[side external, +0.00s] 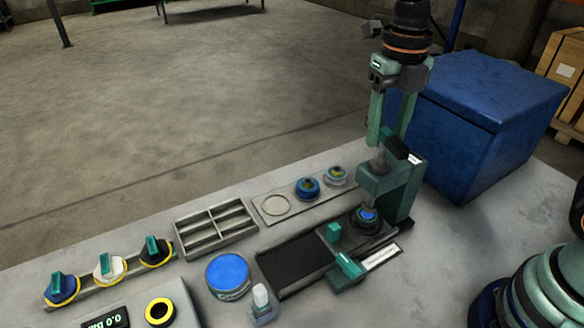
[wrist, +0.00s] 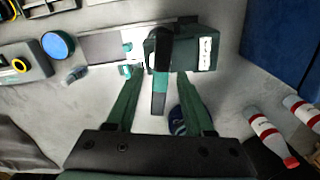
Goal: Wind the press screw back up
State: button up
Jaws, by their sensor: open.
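The press (side external: 405,190) is a green frame at the right end of the bench; in the wrist view its top (wrist: 200,52) carries a white label. The press screw (side external: 378,160) stands upright through its head. A dark handle bar with a teal end (wrist: 159,95) lies across the top in the wrist view. My gripper (side external: 390,138) points down over the press head. Its two green fingers (wrist: 160,82) are apart, one on each side of the bar, with visible gaps. A round blue-topped part (side external: 367,217) sits under the screw; the exact contact there is hard to tell.
A blue chest (side external: 480,120) stands close behind the press. A grey divided tray (side external: 215,228), a plate with round parts (side external: 307,188), a blue-lidded tin (side external: 228,275), a small bottle (side external: 262,303) and several knobs (side external: 108,265) lie to the left. Red-and-white cylinders (wrist: 268,132) show at right.

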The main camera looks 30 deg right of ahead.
jog(key=shift+r, duration=0.1)
jog(key=shift+r, duration=2.65)
jog(key=shift+m, duration=0.3)
